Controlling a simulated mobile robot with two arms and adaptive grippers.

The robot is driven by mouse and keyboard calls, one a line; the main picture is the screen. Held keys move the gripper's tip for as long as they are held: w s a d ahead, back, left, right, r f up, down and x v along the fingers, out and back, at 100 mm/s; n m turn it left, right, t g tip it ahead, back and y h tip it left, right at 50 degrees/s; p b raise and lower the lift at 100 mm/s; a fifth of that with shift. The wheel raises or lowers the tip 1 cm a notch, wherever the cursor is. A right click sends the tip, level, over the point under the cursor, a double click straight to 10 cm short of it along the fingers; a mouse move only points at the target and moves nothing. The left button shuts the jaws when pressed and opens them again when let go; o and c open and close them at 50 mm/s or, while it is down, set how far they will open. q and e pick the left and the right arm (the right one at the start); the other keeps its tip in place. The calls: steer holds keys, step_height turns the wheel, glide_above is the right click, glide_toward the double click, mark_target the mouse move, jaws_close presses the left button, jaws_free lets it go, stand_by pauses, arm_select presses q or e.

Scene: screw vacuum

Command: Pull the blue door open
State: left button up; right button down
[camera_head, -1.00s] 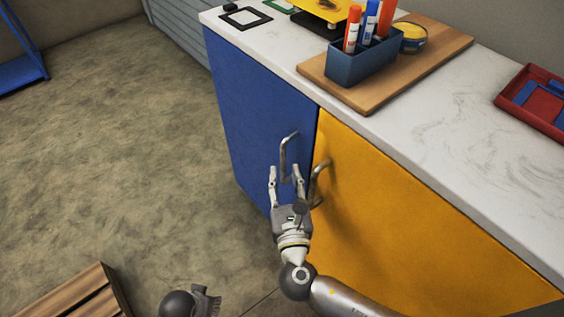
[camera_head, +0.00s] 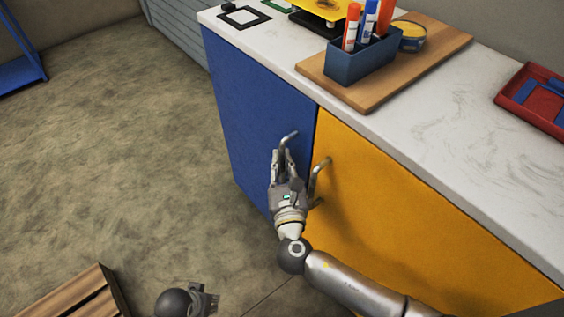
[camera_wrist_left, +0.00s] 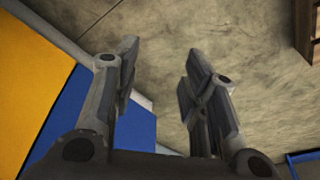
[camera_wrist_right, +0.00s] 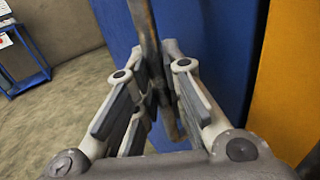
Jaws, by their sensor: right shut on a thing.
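The blue door (camera_head: 252,108) is the left door of the cabinet and looks closed, in line with the yellow door beside it. Its upright metal bar handle (camera_head: 288,138) is near the door's right edge. My right gripper (camera_head: 282,158) is shut on this handle. In the right wrist view the handle (camera_wrist_right: 146,32) passes between the fingers, in front of the blue door (camera_wrist_right: 218,52). My left gripper (camera_wrist_left: 158,72) is open and empty in the left wrist view, above the floor. In the head view only part of its arm shows at the bottom edge.
The yellow door (camera_head: 400,200) has its own handle (camera_head: 319,178), close to the right of my right gripper. The countertop (camera_head: 440,110) holds a pen holder (camera_head: 360,62) on a wooden board and a red tray (camera_head: 525,100). A wooden crate (camera_head: 85,295) stands at lower left. Floor left of the cabinet is clear.

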arm_select(q)
steer(key=shift+r, duration=0.15)
arm_select(e)
steer(key=s+a, duration=0.2)
steer(key=a, duration=0.5)
steer(key=s+a, duration=0.3)
steer(key=a, duration=0.4)
steer(key=shift+s+a, duration=0.25)
steer(key=shift+a, duration=0.1)
steer(key=shift+f, duration=0.1)
steer(key=c, duration=1.5)
jaws_free()
steer(key=s+d, duration=0.1)
steer(key=s, duration=1.1)
